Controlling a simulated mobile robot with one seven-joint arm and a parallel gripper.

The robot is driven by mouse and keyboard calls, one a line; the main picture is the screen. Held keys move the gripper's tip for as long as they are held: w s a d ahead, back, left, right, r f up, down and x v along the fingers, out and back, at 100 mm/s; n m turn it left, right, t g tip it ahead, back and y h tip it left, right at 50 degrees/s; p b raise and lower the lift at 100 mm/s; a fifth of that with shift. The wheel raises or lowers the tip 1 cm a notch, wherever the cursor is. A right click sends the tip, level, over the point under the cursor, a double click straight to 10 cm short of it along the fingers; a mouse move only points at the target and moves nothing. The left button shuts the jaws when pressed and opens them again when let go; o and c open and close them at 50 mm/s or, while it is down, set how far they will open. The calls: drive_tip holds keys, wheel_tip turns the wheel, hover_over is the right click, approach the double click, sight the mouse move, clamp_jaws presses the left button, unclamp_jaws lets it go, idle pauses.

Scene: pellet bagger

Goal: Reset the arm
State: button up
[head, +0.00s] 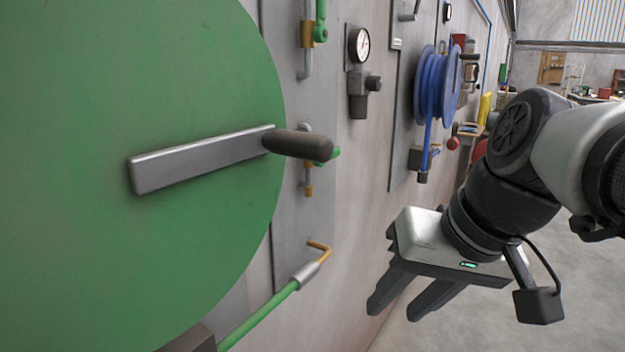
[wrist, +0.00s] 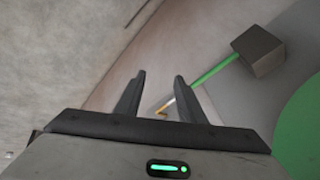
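My gripper (head: 412,305) is at the lower right of the head view, pointing down and to the left. Its two dark fingers are apart with nothing between them. It hangs in front of the wall, to the right of the large green disc (head: 70,90), and touches nothing that I can see. In the wrist view, the open fingers (wrist: 160,85) point toward the wall and floor. The grey crank bar (head: 200,160) on the disc ends in a dark handle (head: 300,146), which is apart from my gripper.
A pressure gauge (head: 359,44) and a blue hose reel (head: 436,88) are on the wall. A dark box (wrist: 258,50) shows in the wrist view. Grey floor (head: 570,310) lies open at right.

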drive_tip(key=s+d+f+t+h, duration=0.1)
drive_tip(key=s+d+f+h, duration=0.2)
drive_tip(key=f, duration=0.3)
wheel_tip(320, 180, up, 25)
drive_tip(key=p, duration=2.5)
drive_tip(key=shift+d, duration=0.2)
